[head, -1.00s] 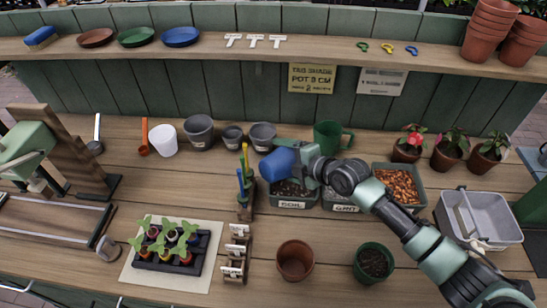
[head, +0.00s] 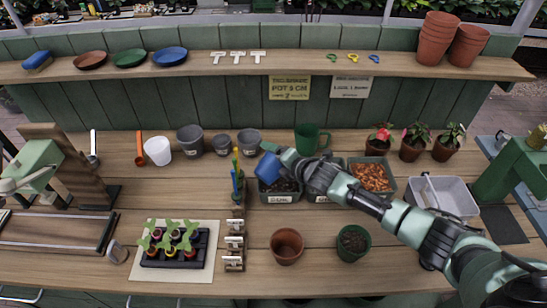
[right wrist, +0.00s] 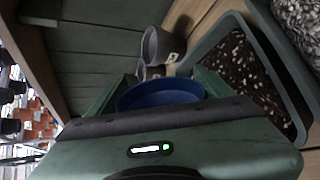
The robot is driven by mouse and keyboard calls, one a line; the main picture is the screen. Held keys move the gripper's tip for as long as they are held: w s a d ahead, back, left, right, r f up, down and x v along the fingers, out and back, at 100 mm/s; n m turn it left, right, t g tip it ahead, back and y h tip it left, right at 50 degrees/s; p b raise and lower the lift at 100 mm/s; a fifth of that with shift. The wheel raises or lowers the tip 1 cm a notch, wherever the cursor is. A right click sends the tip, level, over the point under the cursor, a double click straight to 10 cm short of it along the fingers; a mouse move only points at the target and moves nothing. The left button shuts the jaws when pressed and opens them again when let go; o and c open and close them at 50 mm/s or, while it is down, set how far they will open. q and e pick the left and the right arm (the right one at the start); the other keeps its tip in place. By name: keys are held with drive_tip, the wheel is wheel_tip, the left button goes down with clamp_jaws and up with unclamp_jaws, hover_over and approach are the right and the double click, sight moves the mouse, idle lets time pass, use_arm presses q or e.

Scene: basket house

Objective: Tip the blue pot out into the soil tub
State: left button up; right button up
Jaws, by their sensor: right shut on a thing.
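The blue pot (head: 265,166) is held tilted above the left part of the soil tub (head: 280,198), whose front label reads SOIL. My right gripper (head: 274,154) is shut on the pot. In the right wrist view the blue pot (right wrist: 160,93) shows between the green fingers, its lower part hidden by the gripper body. The soil tub (right wrist: 288,112), with dark speckled soil, lies beside it in that view. The pot's contents are not visible, and I see nothing falling. My left gripper is not in view.
A tub of orange-brown chips (head: 372,176) and a grey bin (head: 440,194) stand to the right. A stand with upright tools (head: 238,185) is close on the left. Terracotta (head: 287,247) and green (head: 353,243) pots stand in front.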

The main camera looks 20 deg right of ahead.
drive_tip(key=n+t+h+b, duration=0.1)
drive_tip(key=b, duration=0.1)
drive_tip(key=r+n+h+b, duration=0.1)
drive_tip(key=n+b, duration=0.1)
drive_tip(key=shift+r+t, duration=0.1)
drive_tip(key=shift+t, duration=0.3)
drive_tip(key=r+n+t+b, duration=0.1)
drive_tip(key=n+b, duration=0.1)
drive_tip(key=r+n+t+h+b, duration=0.1)
drive_tip(key=n+b, duration=0.1)
drive_tip(key=r+n+t+b, duration=0.1)
drive_tip(key=b, duration=0.2)
drive_tip(key=shift+w+d+n, duration=0.15)
drive_tip(key=shift+d+n, duration=0.2)
drive_tip(key=shift+n, duration=0.05)
drive_tip(key=shift+r+n+t+b, duration=0.3)
drive_tip(key=shift+n+t+b, duration=0.2)
drive_tip(key=shift+n, duration=0.3)
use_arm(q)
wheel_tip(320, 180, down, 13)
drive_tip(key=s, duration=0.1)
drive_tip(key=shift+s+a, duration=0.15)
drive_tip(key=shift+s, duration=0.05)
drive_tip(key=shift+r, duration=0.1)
